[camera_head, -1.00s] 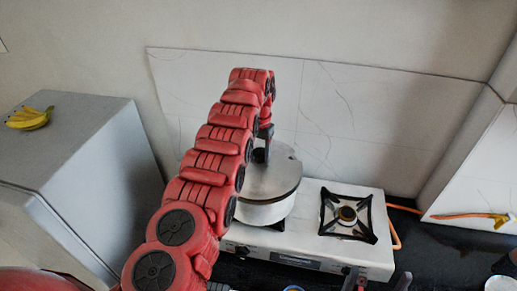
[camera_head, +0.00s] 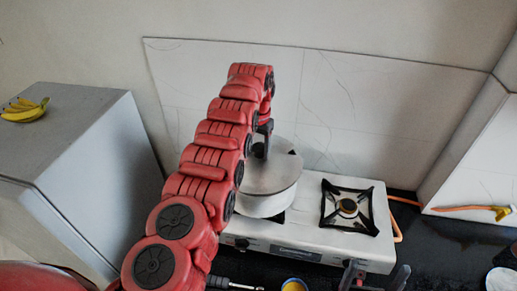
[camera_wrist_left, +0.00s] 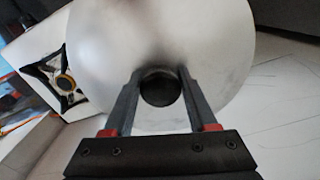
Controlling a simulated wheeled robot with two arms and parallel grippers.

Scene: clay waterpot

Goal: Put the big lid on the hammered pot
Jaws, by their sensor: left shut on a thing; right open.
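The big lid (camera_head: 275,178) is a grey metal disc with a dark knob, over the hammered pot (camera_head: 262,206), which stands on the stove's left side. Only a strip of the pot's pale wall shows below the lid. I cannot tell whether the lid rests flush on the rim. My left gripper (camera_head: 261,150) points down and is shut on the lid's knob. In the left wrist view the fingers hold the black knob (camera_wrist_left: 160,88) from both sides, and the lid (camera_wrist_left: 105,55) fills the middle. My right gripper (camera_head: 377,276) is open and empty at the bottom edge.
The white stove (camera_head: 330,252) has a free right burner (camera_head: 348,208). A grey fridge (camera_head: 85,150) with bananas (camera_head: 25,110) on top stands left. A tiled wall is close behind the pot. An orange hose (camera_head: 465,208) runs right. A small yellow-topped item (camera_head: 294,286) sits in front.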

